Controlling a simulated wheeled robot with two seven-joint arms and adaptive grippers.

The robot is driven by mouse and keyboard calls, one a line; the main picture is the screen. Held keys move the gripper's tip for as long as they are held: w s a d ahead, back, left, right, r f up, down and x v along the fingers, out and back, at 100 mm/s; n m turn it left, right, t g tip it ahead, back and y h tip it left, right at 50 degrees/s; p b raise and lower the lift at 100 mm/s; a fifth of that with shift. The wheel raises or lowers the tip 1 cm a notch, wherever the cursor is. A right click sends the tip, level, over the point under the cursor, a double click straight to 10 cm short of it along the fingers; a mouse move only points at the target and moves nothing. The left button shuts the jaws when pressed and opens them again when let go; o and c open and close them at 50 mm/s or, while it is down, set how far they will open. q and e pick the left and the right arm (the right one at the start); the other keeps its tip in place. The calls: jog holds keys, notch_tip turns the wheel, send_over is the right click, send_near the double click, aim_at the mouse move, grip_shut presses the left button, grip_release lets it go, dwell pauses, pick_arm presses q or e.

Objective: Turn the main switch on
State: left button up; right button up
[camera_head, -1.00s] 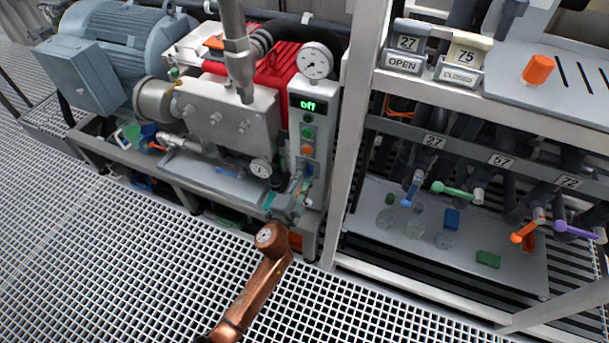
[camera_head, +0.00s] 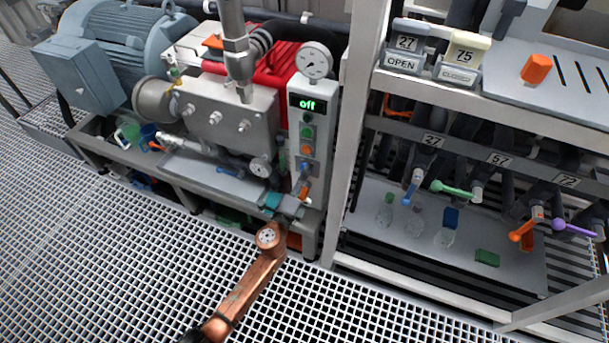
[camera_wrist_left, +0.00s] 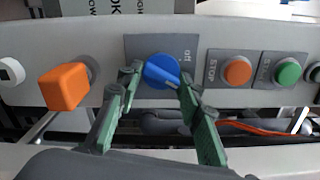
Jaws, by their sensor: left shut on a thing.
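The main switch is a blue round knob (camera_wrist_left: 161,71) on a grey plate marked "off" in the left wrist view. It also shows as a small blue spot (camera_head: 304,167) on the upright control panel in the head view. My left gripper (camera_wrist_left: 159,82) has one green finger on each side of the knob and is shut on it. The knob's raised grip slants toward the lower right. In the head view my left gripper (camera_head: 299,184) is small and partly unclear at the lower panel. The panel display (camera_head: 307,104) reads "off" in green. My right gripper is not in view.
An orange cube-shaped knob (camera_wrist_left: 64,87) sits to one side of the switch. An orange STOP button (camera_wrist_left: 237,71) and a green button (camera_wrist_left: 287,72) sit on the other. A pressure gauge (camera_head: 314,61) tops the panel. A valve rack (camera_head: 430,133) stands right; grating floor lies open in front.

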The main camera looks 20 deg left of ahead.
pick_arm(q)
jog(key=shift+f, duration=0.1)
dwell(0.3)
jog(key=o, duration=1.1)
jog(key=s, duration=1.2)
jog(key=shift+a, duration=0.2)
